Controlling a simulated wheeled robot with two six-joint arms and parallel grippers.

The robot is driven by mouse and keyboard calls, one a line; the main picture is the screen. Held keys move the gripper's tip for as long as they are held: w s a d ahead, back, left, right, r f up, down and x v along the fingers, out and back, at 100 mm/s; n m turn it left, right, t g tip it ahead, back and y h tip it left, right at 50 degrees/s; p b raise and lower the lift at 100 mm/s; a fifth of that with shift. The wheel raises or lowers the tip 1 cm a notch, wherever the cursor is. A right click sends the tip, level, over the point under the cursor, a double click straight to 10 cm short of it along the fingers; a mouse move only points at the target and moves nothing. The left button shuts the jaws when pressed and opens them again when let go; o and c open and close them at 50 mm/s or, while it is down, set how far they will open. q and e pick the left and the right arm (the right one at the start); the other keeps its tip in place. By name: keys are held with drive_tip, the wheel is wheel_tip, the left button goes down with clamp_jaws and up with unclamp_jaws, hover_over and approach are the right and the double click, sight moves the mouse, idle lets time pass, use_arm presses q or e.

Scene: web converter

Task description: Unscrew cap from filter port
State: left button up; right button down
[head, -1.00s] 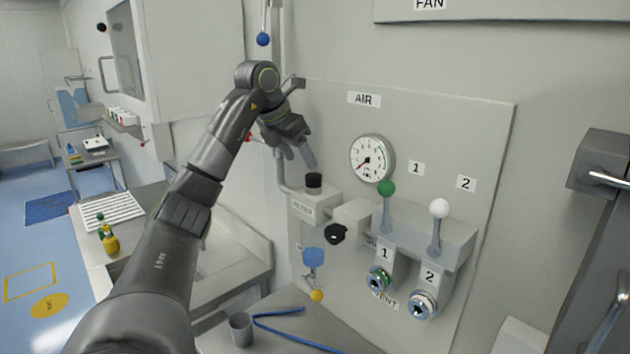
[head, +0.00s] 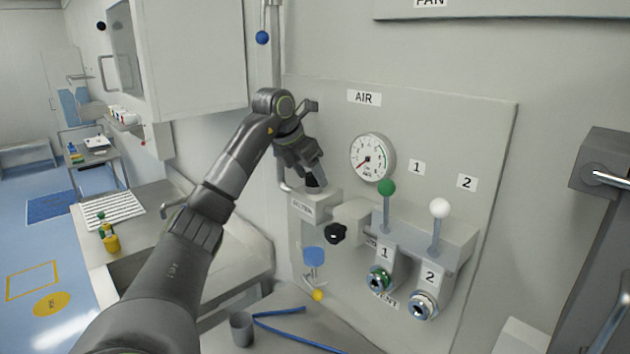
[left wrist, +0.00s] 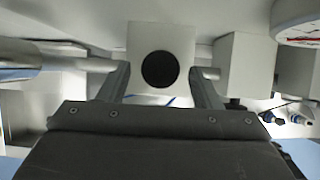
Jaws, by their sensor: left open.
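The black round cap (head: 313,183) sits on top of the pale filter block (head: 318,206) on the air panel. In the left wrist view the cap (left wrist: 160,69) shows from above as a dark disc on the square block (left wrist: 136,36). My left gripper (head: 314,176) is at the cap from above, partly covering it in the head view. In the left wrist view its two fingers (left wrist: 160,82) stand open, one on each side of the cap, with gaps between. My right gripper is in neither view.
A pressure gauge (head: 372,157) is right of the filter.

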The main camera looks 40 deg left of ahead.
use_arm(q)
drive_tip(key=c, duration=1.3)
drive_tip(key=shift+o, duration=0.2)
drive_tip(key=n, duration=0.1)
drive_tip(key=n+y, duration=0.2)
drive_tip(key=n, duration=0.1)
drive_tip(key=shift+d, duration=0.25)
drive_tip(key=o, duration=1.1)
drive_tip(key=m+h, duration=0.1)
drive_tip(key=m, duration=0.1)
drive_tip(key=m+h, duration=0.1)
drive_tip(key=m, duration=0.1)
drive_tip(key=shift+a, duration=0.3)
drive_tip(key=shift+d, duration=0.1)
drive_tip(key=shift+a+m+h, duration=0.2)
drive_tip(key=shift+m+h, duration=0.3)
drive_tip(key=shift+m, duration=0.7)
drive_tip(key=shift+a+m+g+h, duration=0.1)
drive_tip(key=shift+m+g+h, duration=0.25)
drive_tip(key=shift+m, duration=0.45)
